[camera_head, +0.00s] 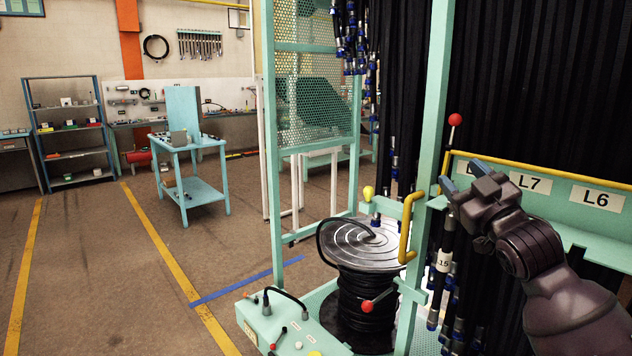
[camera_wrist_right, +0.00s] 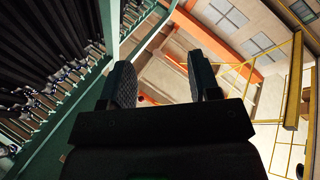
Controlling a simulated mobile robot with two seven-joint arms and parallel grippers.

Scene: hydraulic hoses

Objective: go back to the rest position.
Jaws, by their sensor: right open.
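My right gripper (camera_head: 460,180) is at the right of the head view, in front of the green hose rack. Its fingers point up and to the left. In the right wrist view its two fingers (camera_wrist_right: 162,85) stand apart with nothing between them, and the ceiling and wall show behind. My left gripper is in neither view.
The green rack post (camera_head: 433,120) and yellow rail (camera_head: 545,172) are close to my right gripper. Black hoses (camera_head: 530,75) hang behind it. A hose reel (camera_head: 362,245) stands lower left of it. A blue cart (camera_head: 190,160) is farther back; the floor (camera_head: 95,270) at left is clear.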

